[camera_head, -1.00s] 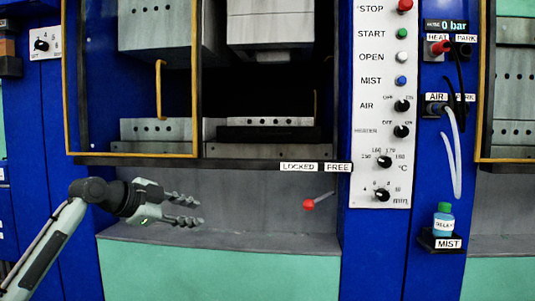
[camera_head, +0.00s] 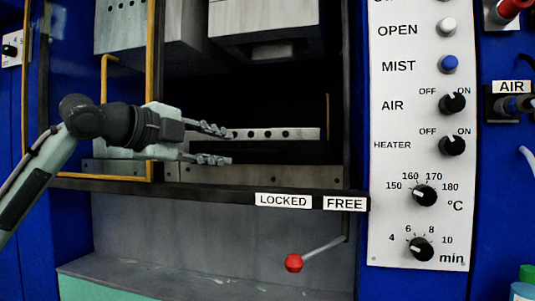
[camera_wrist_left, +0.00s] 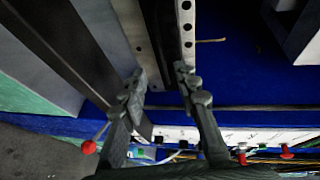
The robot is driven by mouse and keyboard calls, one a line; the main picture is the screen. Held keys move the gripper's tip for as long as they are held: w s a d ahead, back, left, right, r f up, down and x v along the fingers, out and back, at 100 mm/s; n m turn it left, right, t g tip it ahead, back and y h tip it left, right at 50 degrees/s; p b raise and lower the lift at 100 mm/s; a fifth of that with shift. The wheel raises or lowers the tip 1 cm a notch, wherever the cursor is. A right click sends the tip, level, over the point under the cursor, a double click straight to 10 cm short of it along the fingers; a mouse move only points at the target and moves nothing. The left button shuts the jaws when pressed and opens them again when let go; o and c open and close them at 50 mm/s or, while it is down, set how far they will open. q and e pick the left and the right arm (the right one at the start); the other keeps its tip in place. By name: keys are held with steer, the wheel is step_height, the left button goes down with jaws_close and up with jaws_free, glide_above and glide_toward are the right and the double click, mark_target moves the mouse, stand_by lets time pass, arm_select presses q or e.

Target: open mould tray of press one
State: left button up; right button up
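The mould tray is a grey metal plate with a row of holes (camera_head: 275,134) low inside the press, above a plain metal front (camera_head: 265,174) with a dark gap between them. Whether the fingers touch the tray cannot be told. My right gripper is not in view.
A lever with a red knob (camera_head: 293,263) hangs below the LOCKED (camera_head: 283,201) and FREE (camera_head: 345,204) labels, its rod rising under FREE. A yellow-framed guard (camera_head: 150,80) stands at the left. Upper press blocks (camera_head: 262,28) hang above. A control panel (camera_head: 400,130) is at the right.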

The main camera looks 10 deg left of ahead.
mark_target(244, 151)
arm_select(q)
steer(key=shift+w+d, duration=0.25)
steer(key=shift+w, duration=0.25)
steer(key=x, duration=0.7)
steer(key=shift+s+p, duration=0.1)
steer(key=shift+p, duration=0.25)
steer(key=shift+c, duration=0.2)
jaws_close()
